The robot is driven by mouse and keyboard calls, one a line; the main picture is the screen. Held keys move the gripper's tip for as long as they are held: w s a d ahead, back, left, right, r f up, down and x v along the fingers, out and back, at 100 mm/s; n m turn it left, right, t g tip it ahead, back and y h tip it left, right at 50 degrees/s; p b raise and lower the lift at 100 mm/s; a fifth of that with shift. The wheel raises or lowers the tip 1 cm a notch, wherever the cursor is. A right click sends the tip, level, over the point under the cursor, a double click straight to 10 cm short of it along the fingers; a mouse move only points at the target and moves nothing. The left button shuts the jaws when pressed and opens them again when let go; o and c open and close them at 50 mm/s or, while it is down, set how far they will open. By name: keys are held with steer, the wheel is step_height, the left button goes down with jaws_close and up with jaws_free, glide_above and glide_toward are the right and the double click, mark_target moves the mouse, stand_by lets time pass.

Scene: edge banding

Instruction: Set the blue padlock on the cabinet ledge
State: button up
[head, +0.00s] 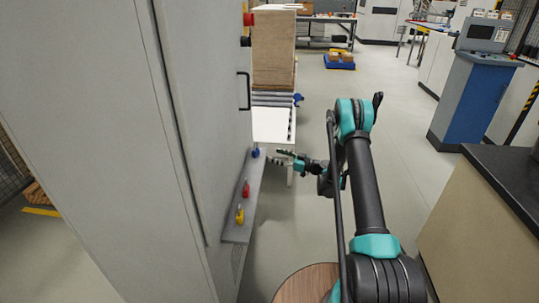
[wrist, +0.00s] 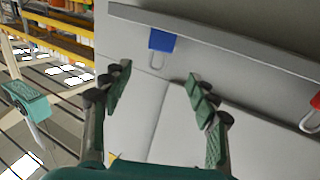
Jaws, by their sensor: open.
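The blue padlock (head: 256,152) stands on the far end of the grey cabinet ledge (head: 244,205), which runs along the cabinet's side. In the wrist view the blue padlock (wrist: 162,41) lies against the ledge strip (wrist: 225,42), its pale shackle pointing down the picture. My gripper (head: 283,157) is just right of the blue padlock in the head view. In the wrist view my gripper (wrist: 157,82) has its fingers wide apart with nothing between them. The padlock lies beyond the fingertips, apart from them.
A red padlock (head: 246,188) and a yellow padlock (head: 240,214) stand nearer on the same ledge. The tall cabinet (head: 205,100) walls off the left. A round wooden top (head: 305,285) is at the bottom. Open floor (head: 405,165) lies right of my arm.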

steer(key=shift+s+d+r, duration=0.1)
steer(key=shift+s+d, duration=0.1)
steer(key=shift+d, duration=0.25)
steer(key=s+d+r+m+g+h, duration=0.1)
steer(key=s+d+r+m+h, duration=0.25)
steer(key=s+r, duration=0.35)
steer(key=s+d+r+m+g+h, duration=0.15)
steer(key=s+r+h, duration=0.35)
steer(key=s, duration=0.5)
steer(key=s+d+m+h, duration=0.2)
steer(key=s+d, duration=0.3)
steer(key=s, duration=0.4)
steer(key=s+d+f+m+h, duration=0.1)
steer(key=s+d+m+h, duration=0.2)
steer(key=s+d, duration=0.3)
steer(key=s+d+m+h, duration=0.3)
steer(key=s+d, duration=0.2)
steer(key=s, duration=0.9)
steer(key=shift+d+f+g, duration=0.25)
steer(key=shift+d+g, duration=0.1)
steer(key=shift+d, duration=0.05)
steer(key=shift+c, duration=0.2)
